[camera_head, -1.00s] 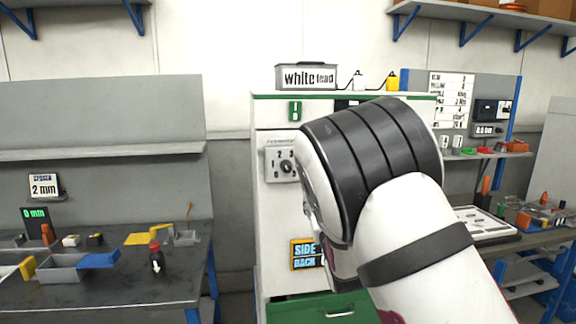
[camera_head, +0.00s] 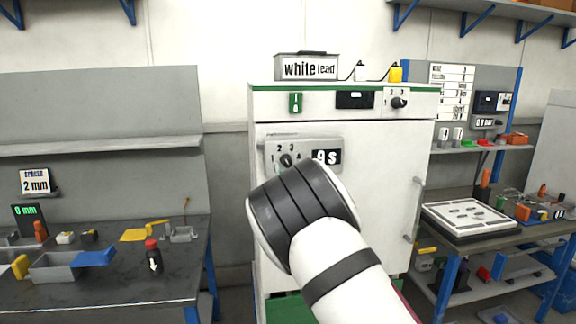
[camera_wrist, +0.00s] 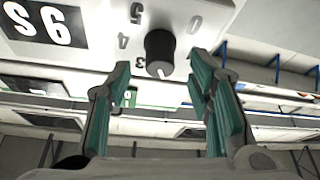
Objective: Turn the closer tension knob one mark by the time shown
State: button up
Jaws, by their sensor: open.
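The closer panel (camera_head: 312,146) is a grey plate on the white cabinet's front. Its dark tension knob (camera_head: 286,161) sits among printed numbers, and beside it a time display (camera_head: 326,157) reads 9 s. In the wrist view the picture is turned over: the black knob (camera_wrist: 160,44) stands out from the plate near the numbers 3, 4, 5 and 0, and the display (camera_wrist: 38,22) shows at the left. I cannot tell which mark the knob points to. My gripper (camera_wrist: 160,66) is open, its two green-padded fingers apart on either side of the knob, short of or near it; my arm hides it in the head view.
Another knob (camera_head: 399,102) and a green switch (camera_head: 295,103) are on the cabinet's upper strip. A door handle (camera_head: 415,208) stands out at the cabinet's right. Benches with small parts flank the cabinet, the left bench (camera_head: 110,285) and the right bench (camera_head: 500,240).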

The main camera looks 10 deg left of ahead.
aim_at(288, 165)
jog(key=shift+x, duration=1.5)
grip_shut()
jog(key=shift+m+h, duration=0.4)
jog(key=shift+m, duration=0.2)
jog(key=m+h+b, duration=0.1)
jog(key=m, duration=0.2)
jog(key=m+t+h, duration=0.1)
jog(key=m+h, duration=0.1)
jog(key=m, duration=0.2)
jog(key=shift+b, duration=0.4)
jog(key=m+h+b, duration=0.1)
jog(key=m+h, duration=0.1)
jog(key=m, duration=0.1)
jog(key=m+h, duration=0.1)
jog(key=m, duration=0.2)
jog(key=shift+m+g+h+b, duration=0.3)
jog(key=shift+m+h+b, duration=0.05)
jog(key=shift+m+h, duration=0.05)
jog(key=shift+m, duration=0.3)
